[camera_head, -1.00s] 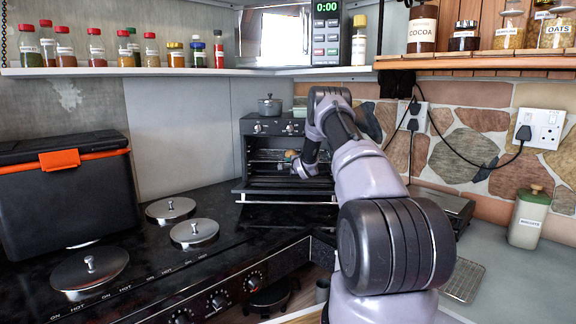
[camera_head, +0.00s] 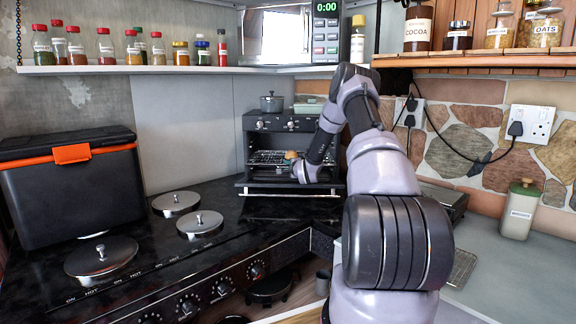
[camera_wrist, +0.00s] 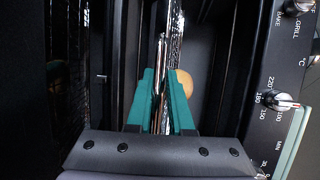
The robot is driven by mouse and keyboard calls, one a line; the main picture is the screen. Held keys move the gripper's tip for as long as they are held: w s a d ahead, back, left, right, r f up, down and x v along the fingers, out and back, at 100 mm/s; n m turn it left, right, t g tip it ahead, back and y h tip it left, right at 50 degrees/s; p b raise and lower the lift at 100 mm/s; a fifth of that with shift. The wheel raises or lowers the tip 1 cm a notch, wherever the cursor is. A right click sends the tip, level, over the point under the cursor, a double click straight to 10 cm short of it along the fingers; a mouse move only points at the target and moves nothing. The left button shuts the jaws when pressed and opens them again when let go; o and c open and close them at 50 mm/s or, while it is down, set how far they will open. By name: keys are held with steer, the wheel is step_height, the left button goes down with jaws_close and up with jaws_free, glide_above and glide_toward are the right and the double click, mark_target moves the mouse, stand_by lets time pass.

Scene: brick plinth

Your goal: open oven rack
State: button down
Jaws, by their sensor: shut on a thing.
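The small black oven (camera_head: 254,124) stands at the back of the counter with its door (camera_head: 262,190) folded down. The wire rack (camera_head: 265,157) is inside the open cavity, and a small brown round item (camera_head: 290,155) is on it. My gripper (camera_head: 297,168) is at the oven's opening, at the rack's front. In the wrist view my teal fingers (camera_wrist: 163,74) are shut on the thin metal front edge of the rack (camera_wrist: 161,48). The round item (camera_wrist: 185,82) is partly behind the right finger. My arm hides the oven's right side.
A small pot (camera_head: 271,103) and a pale green dish (camera_head: 308,107) sit on the oven. Hob lids (camera_head: 101,257) and a black-orange box (camera_head: 70,185) are to the left. A scale (camera_head: 442,197) stands right of the oven. The shelf (camera_head: 150,70) hangs above.

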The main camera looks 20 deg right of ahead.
steer(key=shift+s+a+f, duration=0.1)
steer(key=shift+s+f, duration=0.3)
steer(key=shift+f, duration=0.2)
steer(key=c, duration=1)
jaws_free()
steer(key=shift+w+r, duration=0.1)
steer(key=shift+r, duration=0.05)
steer(key=shift+w+r, duration=0.1)
steer(key=shift+r, duration=0.1)
steer(key=s, duration=0.3)
steer(key=s+r, duration=0.1)
steer(key=s, duration=0.3)
steer(key=s+r, duration=0.1)
steer(key=s, duration=0.2)
steer(key=shift+s+a, duration=0.2)
steer(key=shift+s, duration=0.1)
